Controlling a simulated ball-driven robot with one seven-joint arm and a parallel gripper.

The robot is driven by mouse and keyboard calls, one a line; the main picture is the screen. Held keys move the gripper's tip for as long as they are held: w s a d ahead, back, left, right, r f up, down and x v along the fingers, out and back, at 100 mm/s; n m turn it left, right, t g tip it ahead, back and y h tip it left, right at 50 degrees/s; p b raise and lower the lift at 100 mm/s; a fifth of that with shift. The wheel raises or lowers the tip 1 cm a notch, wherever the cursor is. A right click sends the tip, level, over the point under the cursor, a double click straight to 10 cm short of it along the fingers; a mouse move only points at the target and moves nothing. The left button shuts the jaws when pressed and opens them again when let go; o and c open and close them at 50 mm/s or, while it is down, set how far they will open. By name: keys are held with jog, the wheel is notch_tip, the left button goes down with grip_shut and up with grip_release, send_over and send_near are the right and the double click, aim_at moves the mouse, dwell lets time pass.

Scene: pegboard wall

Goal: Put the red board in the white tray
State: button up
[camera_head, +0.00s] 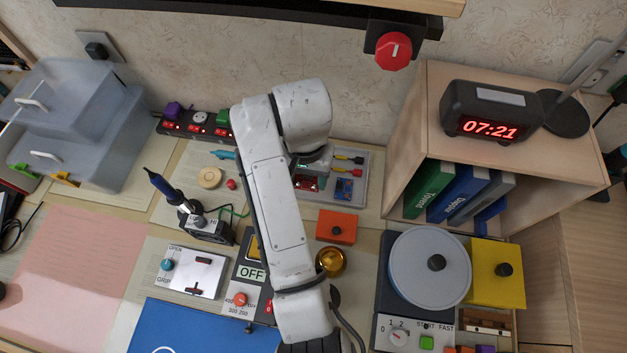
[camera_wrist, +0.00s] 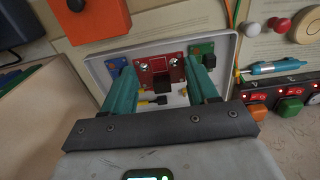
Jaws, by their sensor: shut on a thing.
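The red board (camera_wrist: 161,66) sits between the two teal fingers of my gripper (camera_wrist: 162,75) in the wrist view. The fingers are shut on its sides. In the head view the red board (camera_head: 308,183) shows just under my gripper, at the left part of the white tray (camera_head: 372,160). In the wrist view the white tray (camera_wrist: 93,68) lies behind and around the board. I cannot tell whether the board touches the tray floor. My arm hides the left part of the tray in the head view.
A blue board (camera_head: 345,188) and leads with yellow and red ends lie in the tray. A green board (camera_wrist: 201,48) shows beside the right finger. An orange box (camera_head: 336,227) stands in front of the tray. A power strip (camera_head: 195,126) and a wooden shelf (camera_head: 398,150) flank it.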

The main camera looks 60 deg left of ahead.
aim_at(313, 179)
jog(key=f, duration=0.1)
jog(key=w+a+f, duration=0.2)
jog(key=shift+w+f, duration=0.25)
jog(key=shift+f, duration=0.05)
jog(key=shift+w+a+f, duration=0.1)
jog(key=shift+f, duration=1.6)
jog(key=shift+f+b, duration=0.15)
jog(key=shift+b, duration=0.2)
jog(key=o, duration=1)
jog(key=shift+o, duration=0.2)
notch_tip(313, 179, up, 12)
jog(key=shift+r+p, duration=0.2)
jog(key=shift+p, duration=0.1)
